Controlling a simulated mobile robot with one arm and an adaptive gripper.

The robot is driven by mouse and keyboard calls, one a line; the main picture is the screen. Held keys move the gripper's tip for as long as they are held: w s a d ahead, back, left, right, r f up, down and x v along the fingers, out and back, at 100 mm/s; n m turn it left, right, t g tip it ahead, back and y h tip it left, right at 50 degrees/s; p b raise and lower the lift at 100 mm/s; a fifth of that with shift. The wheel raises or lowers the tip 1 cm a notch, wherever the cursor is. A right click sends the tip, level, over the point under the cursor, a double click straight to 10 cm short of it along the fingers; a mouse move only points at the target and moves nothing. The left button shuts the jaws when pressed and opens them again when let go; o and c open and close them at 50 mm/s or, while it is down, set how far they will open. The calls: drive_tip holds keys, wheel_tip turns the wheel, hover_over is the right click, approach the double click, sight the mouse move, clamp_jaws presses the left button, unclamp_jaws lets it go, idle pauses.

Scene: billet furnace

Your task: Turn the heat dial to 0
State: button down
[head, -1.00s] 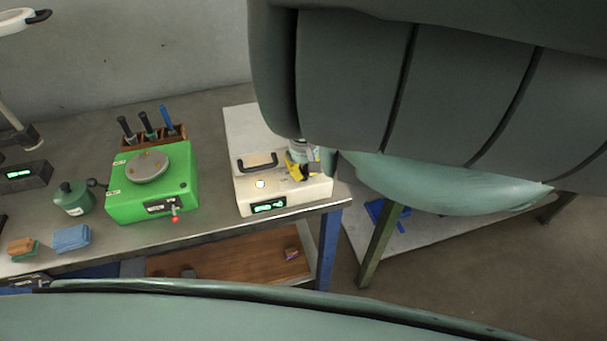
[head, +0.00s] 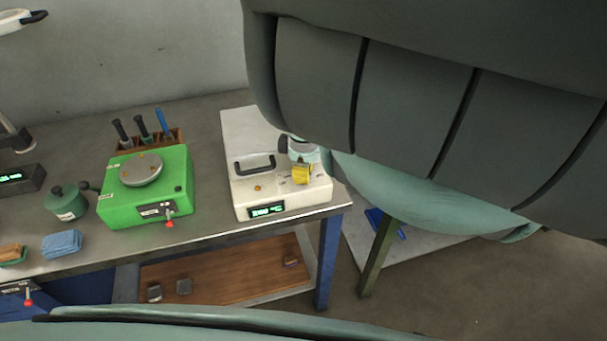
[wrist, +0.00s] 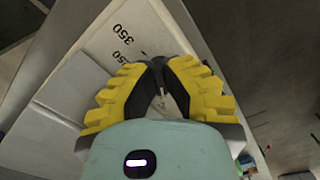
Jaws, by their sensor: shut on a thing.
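The white furnace box (head: 245,192) stands at the right end of the bench, with a black handle, a small amber light and a green-lit display (head: 266,210) on its front, too small to read surely. My gripper (head: 301,178), with yellow fingers, is at the right part of its top. In the wrist view, the gripper (wrist: 160,80) has its dark fingertips closed together over the white top (wrist: 100,60). The printed number 350 and another ending in 50 show beyond the fingers. The heat dial is hidden at the fingertips, and its pointer cannot be read.
A green device (head: 175,185) with a round grey plate and red-tipped lever stands left of the furnace. A tool rack (head: 165,137), a green canister (head: 67,203) and a blue sponge (head: 61,244) are nearby. My arm covers the upper right of the head view.

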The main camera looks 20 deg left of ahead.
drive_tip(key=shift+w+n+b, duration=0.1)
drive_tip(key=shift+n+b, duration=0.25)
drive_tip(key=shift+n, duration=1.35)
drive_tip(key=c, duration=1.1)
unclamp_jaws()
drive_tip(key=shift+o, duration=0.2)
wheel_tip(320, 180, up, 5)
drive_tip(key=shift+w, duration=0.1)
drive_tip(key=shift+r, duration=1.2)
